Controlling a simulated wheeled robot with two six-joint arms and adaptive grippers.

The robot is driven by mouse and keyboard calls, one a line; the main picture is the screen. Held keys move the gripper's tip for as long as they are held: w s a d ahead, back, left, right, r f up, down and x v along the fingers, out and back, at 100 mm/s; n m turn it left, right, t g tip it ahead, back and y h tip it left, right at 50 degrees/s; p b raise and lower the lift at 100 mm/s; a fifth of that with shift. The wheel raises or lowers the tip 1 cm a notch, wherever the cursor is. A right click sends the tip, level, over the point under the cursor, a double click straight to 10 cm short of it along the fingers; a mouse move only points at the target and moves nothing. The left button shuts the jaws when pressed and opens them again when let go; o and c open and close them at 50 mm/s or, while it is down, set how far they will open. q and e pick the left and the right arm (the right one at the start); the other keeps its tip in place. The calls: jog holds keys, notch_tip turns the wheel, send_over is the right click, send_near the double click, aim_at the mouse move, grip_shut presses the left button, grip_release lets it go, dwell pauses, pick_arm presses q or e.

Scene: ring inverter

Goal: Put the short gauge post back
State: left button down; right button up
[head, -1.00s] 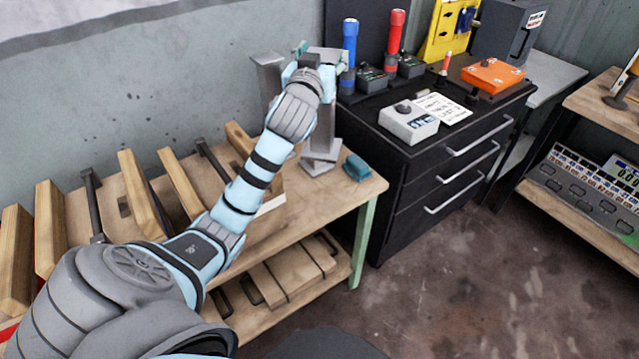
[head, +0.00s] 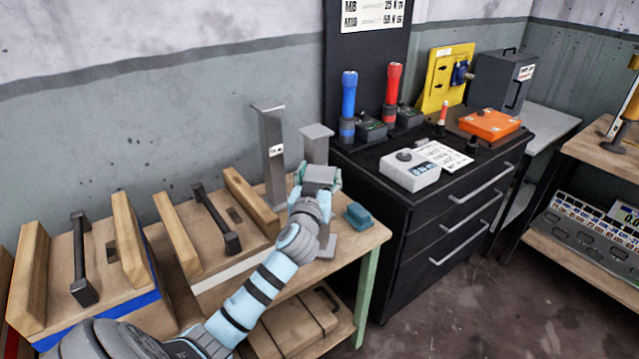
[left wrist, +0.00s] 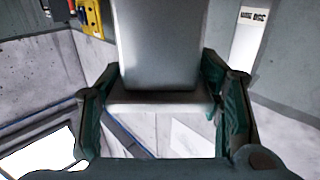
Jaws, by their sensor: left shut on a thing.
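In the left wrist view the grey post (left wrist: 160,45) stands between the two dark green fingers (left wrist: 160,110). A tall grey post (head: 272,160) with a label stands to the left. My right gripper is out of view.
A teal block (head: 358,216) lies right of the held post on the wooden bench (head: 372,238). Wooden cradles with dark handles (head: 215,218) fill the bench's left. A black drawer cabinet (head: 400,235) stands close on the right, with torches and a grey meter (head: 409,171) on top.

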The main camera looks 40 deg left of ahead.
pick_arm(q)
jog(key=shift+f, duration=0.45)
jog(key=shift+c, duration=2.4)
grip_release()
